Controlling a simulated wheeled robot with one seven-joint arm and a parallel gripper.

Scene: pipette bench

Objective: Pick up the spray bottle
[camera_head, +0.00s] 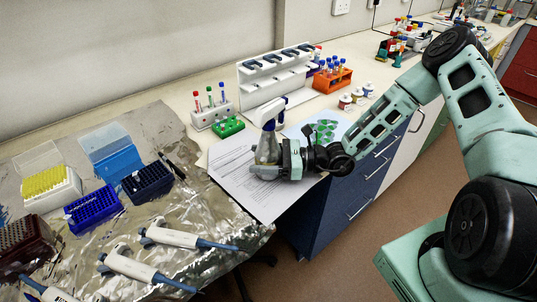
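The spray bottle (264,146) has a clear grey body and a white and blue trigger head. It stands upright on white papers near the bench's front edge. My gripper (266,170) reaches in from the right, low at the bottle's body. A finger shows in front of the bottle's lower part, and the black wrist is just to the right. The far finger is hidden behind the bottle, so I cannot tell whether the fingers touch it or stand apart from it.
A green rack (227,127) and a white tube rack (211,115) stand behind left. A white pipette stand (277,77) and an orange tube rack (332,80) stand behind. Pipettes (137,268) and tip boxes (93,208) lie on foil at left. Small bottles (345,102) stand at right.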

